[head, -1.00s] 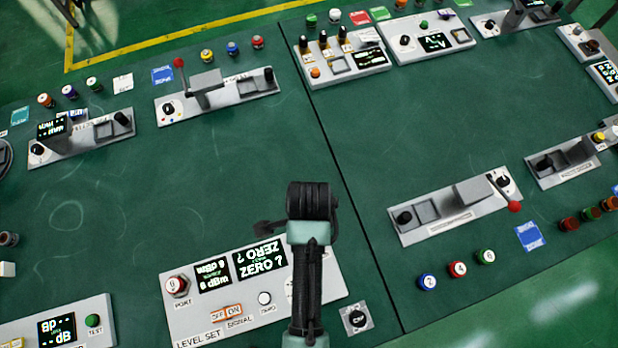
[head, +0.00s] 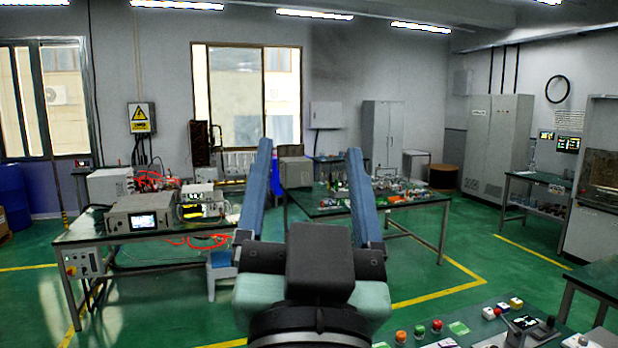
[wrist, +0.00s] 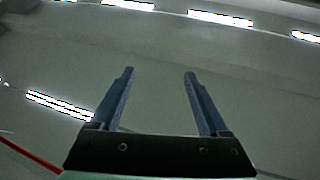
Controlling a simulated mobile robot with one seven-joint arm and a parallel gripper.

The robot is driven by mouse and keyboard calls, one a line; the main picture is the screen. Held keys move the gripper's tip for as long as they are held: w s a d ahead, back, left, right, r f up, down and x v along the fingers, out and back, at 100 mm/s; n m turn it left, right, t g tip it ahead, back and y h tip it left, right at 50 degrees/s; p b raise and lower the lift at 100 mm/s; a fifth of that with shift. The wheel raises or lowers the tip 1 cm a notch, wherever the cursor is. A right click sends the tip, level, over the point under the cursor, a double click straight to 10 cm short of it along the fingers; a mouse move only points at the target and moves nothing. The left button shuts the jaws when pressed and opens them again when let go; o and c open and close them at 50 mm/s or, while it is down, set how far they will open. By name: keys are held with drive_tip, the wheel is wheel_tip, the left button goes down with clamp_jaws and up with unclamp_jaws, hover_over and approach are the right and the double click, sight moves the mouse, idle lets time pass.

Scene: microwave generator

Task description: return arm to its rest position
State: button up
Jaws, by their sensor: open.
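My gripper (head: 311,172) is raised in front of the head camera, pointing away into the room. Its two blue fingers stand wide apart with nothing between them. In the wrist view my gripper (wrist: 158,88) is also open and empty, against the grey ceiling with its strip lights. No object touches the fingers.
A control table (head: 470,330) with several buttons and panels shows at the lower right. A bench (head: 100,230) with instruments stands at the left and another bench (head: 415,198) behind the gripper. Green floor (head: 440,275) lies open between. Grey cabinets (head: 497,145) stand at the back right.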

drive_tip(key=s+r+n+t, duration=0.1)
drive_tip(key=s+r+t, duration=0.2)
drive_tip(key=s+r, duration=0.3)
drive_tip(key=shift+s+r+n, duration=0.15)
drive_tip(key=shift+r+n, duration=0.25)
drive_tip(key=shift+r, duration=0.1)
drive_tip(key=shift+a, duration=0.1)
